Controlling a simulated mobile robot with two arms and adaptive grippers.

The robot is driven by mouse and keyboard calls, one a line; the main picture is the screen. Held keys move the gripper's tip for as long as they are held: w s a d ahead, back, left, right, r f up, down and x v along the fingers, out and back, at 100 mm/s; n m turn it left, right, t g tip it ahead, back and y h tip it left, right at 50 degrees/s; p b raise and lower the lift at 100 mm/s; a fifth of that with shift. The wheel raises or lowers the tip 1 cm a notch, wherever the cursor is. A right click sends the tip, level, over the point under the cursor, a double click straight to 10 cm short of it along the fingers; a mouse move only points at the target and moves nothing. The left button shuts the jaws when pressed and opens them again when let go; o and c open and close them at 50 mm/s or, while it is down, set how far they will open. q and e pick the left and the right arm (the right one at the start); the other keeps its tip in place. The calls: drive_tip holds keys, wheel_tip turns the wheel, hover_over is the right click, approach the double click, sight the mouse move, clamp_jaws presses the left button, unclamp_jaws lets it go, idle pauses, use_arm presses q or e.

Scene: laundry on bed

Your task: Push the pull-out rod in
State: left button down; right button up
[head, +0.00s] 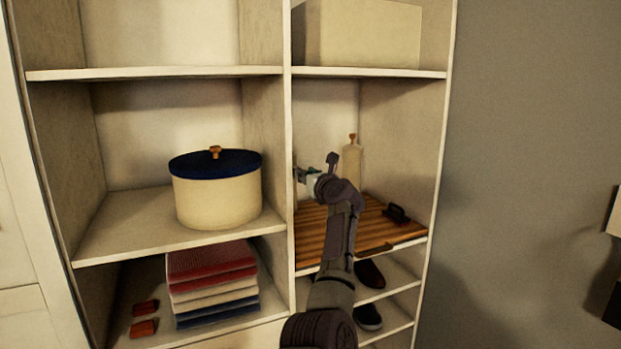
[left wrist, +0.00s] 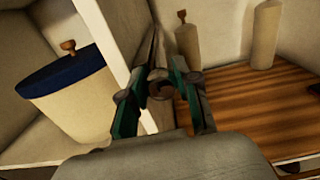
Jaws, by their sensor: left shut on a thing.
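My left gripper (head: 318,176) reaches into the right-hand middle compartment of the shelf unit, close to the upright divider (head: 288,130). In the left wrist view its two green-lined fingers (left wrist: 158,90) are closed around a round, dark end of what looks like the pull-out rod (left wrist: 160,82). The rod lies close beside the divider. Most of it is hidden by the gripper, so how far it sticks out cannot be told. My right gripper is in neither view.
A striped wooden board (head: 375,222) covers the compartment floor, with a cream bottle (head: 352,163) and a small black object (head: 397,213) on it. A cream pot with a blue lid (head: 216,190) stands left of the divider. Folded cloths (head: 212,285) lie below it.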

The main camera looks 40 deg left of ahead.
use_arm(q)
drive_tip(key=shift+a+r, duration=0.1)
drive_tip(key=shift+r, duration=0.15)
drive_tip(key=c, duration=1.2)
unclamp_jaws()
drive_tip(key=shift+c, duration=0.2)
drive_tip(key=shift+o, duration=1.2)
drive_tip(key=shift+a, duration=0.1)
drive_tip(key=shift+o, duration=0.8)
drive_tip(key=shift+w+a+f, duration=0.1)
drive_tip(key=shift+w+f, duration=0.1)
drive_tip(key=shift+f, duration=0.05)
drive_tip(key=shift+s, duration=0.1)
drive_tip(key=v, duration=0.8)
